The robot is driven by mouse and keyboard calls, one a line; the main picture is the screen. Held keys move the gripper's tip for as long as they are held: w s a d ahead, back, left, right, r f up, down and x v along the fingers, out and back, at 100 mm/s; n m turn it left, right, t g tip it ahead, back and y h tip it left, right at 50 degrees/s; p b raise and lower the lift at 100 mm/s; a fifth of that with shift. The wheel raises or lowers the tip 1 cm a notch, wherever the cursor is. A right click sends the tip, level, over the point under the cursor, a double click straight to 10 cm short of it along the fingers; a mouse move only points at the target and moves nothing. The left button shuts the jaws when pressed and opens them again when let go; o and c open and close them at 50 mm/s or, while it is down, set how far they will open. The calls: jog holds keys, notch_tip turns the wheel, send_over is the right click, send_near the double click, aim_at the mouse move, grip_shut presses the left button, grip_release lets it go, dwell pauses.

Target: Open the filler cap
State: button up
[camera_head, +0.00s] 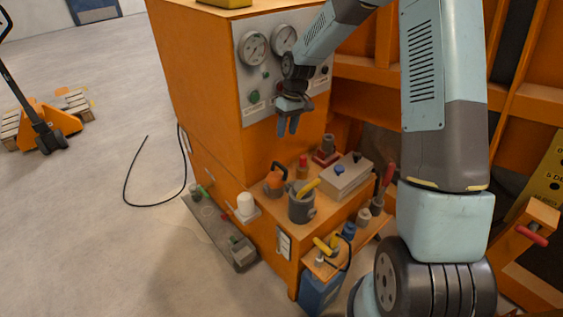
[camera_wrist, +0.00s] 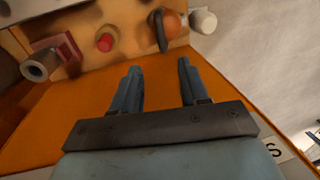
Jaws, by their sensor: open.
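My gripper (camera_head: 288,127) hangs in front of the orange cabinet's gauge panel, fingers down, above the shelf. In the wrist view its two blue-grey fingers (camera_wrist: 158,75) are apart with nothing between them. No part is clearly labelled as the filler cap. Candidates on the shelf are a small red cap (camera_head: 302,166), an orange rounded piece with a dark handle (camera_head: 275,182) and a grey hollow cylinder on a red base (camera_head: 327,148). In the wrist view the red cap (camera_wrist: 104,42), orange piece (camera_wrist: 172,27) and grey cylinder (camera_wrist: 38,68) lie beyond the fingertips, untouched.
A dark pot with a yellow handle (camera_head: 301,205) and a grey box (camera_head: 346,177) crowd the orange shelf. A white cylinder (camera_head: 245,205) stands at its left. Gauges (camera_head: 254,47) are behind my gripper. The floor at left is mostly clear, with a black cable (camera_head: 135,200).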

send_over(274, 175)
jog(key=w+d, duration=0.1)
jog(key=d, duration=0.2)
notch_tip(274, 175, down, 13)
jog(key=shift+w+f, duration=0.15)
jog(key=shift+f, duration=0.05)
grip_shut()
dwell(0.5)
